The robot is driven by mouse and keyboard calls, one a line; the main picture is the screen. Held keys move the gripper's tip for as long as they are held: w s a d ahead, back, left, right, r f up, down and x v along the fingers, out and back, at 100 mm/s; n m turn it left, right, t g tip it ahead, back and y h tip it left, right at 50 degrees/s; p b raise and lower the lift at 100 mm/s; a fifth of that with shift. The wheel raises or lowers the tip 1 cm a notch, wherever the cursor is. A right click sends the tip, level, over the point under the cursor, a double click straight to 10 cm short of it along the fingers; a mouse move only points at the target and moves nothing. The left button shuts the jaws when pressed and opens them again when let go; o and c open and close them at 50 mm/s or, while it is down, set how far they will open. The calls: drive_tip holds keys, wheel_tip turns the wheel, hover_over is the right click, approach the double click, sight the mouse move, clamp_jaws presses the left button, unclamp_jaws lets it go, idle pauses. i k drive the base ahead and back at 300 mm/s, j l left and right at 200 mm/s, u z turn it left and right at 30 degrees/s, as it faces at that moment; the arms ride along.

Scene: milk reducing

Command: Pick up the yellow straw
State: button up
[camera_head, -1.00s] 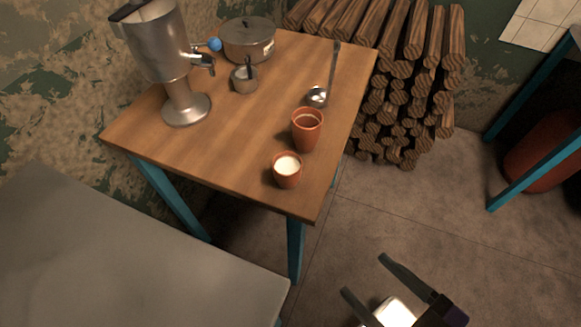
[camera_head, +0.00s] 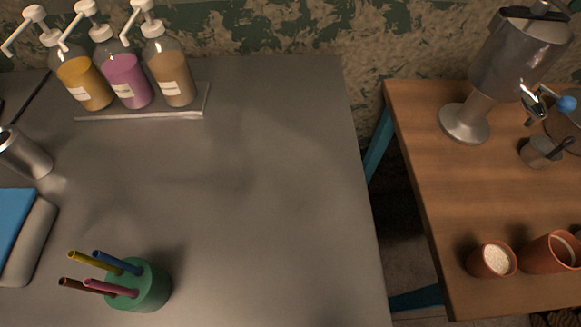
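The yellow straw (camera_head: 93,261) stands tilted in a green holder (camera_head: 148,286) at the lower left of the grey table. Its upper end leans to the left. A blue straw (camera_head: 117,262), a brown straw (camera_head: 82,287) and a pink straw (camera_head: 110,288) stand in the same holder. The lower parts of the straws are hidden inside the holder. My gripper is not in view now.
Three pump bottles (camera_head: 127,82) stand on a tray (camera_head: 196,112) at the back left. A metal cup (camera_head: 24,155) and a blue cloth (camera_head: 12,222) are at the left. The middle of the grey table (camera_head: 270,190) is clear. A wooden table (camera_head: 440,190) is at right.

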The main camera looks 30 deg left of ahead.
sight(75, 255)
drive_tip(key=u, duration=1.55)
